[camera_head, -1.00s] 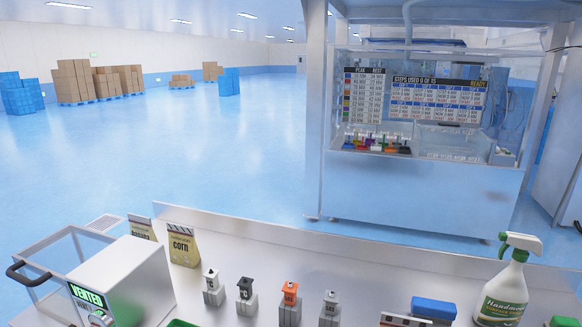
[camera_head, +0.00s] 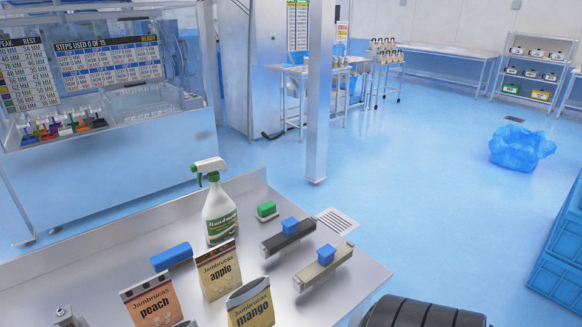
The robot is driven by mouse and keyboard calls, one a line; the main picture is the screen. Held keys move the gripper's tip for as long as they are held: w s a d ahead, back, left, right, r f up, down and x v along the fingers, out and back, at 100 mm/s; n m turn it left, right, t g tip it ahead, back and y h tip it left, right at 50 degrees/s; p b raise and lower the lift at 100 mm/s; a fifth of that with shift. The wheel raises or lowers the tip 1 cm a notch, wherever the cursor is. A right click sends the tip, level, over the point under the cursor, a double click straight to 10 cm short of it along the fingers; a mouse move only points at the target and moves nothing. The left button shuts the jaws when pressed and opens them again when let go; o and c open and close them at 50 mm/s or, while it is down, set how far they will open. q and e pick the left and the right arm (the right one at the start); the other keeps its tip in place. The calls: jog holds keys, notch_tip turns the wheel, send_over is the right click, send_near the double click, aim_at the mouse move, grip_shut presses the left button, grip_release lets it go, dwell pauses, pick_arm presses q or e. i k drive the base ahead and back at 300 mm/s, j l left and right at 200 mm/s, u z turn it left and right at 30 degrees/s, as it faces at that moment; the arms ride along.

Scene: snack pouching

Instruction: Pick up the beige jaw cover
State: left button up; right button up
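The beige jaw cover (camera_head: 312,274) appears to be the long beige-grey bar near the right end of the steel table. It lies at a slant and carries a blue block (camera_head: 326,255) on top. A similar, darker bar (camera_head: 274,243) with its own blue block (camera_head: 290,227) lies parallel behind it to the left, with a gap between them. Neither gripper is in view.
A spray bottle (camera_head: 220,215), a green block (camera_head: 267,209) and a blue block (camera_head: 172,256) stand on the table (camera_head: 358,275). Peach (camera_head: 152,302), apple (camera_head: 218,270) and mango (camera_head: 250,304) pouches stand at the front. A black ribbed shape (camera_head: 424,314) shows at the bottom right.

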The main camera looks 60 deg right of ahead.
aim_at(329, 257)
jog(key=z, duration=2)
jog(key=l+u, duration=0.25)
jog(key=l, duration=0.45)
jog(key=i, duration=0.05)
